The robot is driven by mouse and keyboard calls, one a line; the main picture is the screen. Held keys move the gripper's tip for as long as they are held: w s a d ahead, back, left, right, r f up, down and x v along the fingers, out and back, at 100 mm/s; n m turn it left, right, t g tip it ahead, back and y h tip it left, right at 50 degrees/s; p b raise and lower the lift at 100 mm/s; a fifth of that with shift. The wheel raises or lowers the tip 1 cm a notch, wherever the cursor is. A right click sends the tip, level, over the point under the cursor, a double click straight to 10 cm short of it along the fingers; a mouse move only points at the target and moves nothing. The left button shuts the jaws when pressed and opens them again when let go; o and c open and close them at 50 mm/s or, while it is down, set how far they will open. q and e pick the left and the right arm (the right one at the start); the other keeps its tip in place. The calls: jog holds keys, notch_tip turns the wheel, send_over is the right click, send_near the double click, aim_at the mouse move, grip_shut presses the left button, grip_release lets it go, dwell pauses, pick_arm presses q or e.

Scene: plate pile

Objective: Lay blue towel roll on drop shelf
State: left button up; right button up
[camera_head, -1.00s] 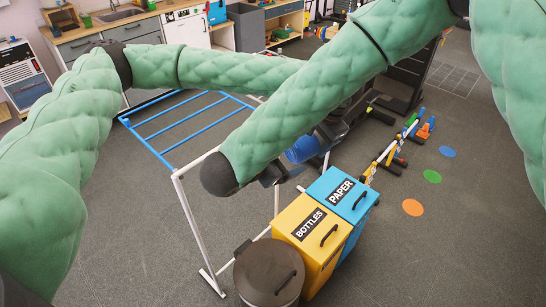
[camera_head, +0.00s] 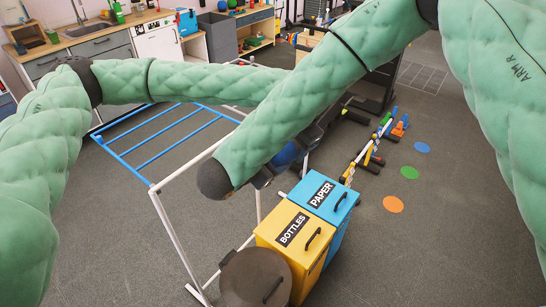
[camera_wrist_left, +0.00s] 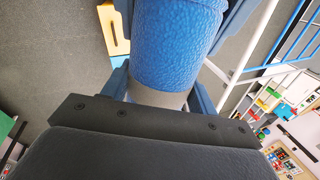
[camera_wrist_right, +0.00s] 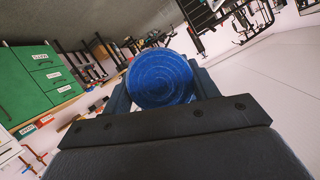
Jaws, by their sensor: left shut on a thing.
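The blue towel roll (camera_head: 287,153) shows in the head view, partly hidden behind my right arm. In the left wrist view the roll (camera_wrist_left: 178,45) lies between the fingers of my left gripper (camera_wrist_left: 158,95), which is shut on it. In the right wrist view the round end of the roll (camera_wrist_right: 160,78) faces the camera, between the fingers of my right gripper (camera_wrist_right: 163,95); whether these fingers press on it cannot be told. A white-framed rack with blue slats (camera_head: 165,137) stands left of the roll in the head view; I cannot tell if it is the drop shelf.
A yellow BOTTLES bin (camera_head: 290,243), a blue PAPER bin (camera_head: 325,195) and a round dark bin (camera_head: 255,277) stand below the arms. Low hurdles (camera_head: 367,152) and coloured floor dots (camera_head: 392,204) lie to the right. Open floor lies at the lower right.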

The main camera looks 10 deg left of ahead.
pick_arm(q)
jog(key=o, duration=1.2)
jog(key=shift+c, duration=0.2)
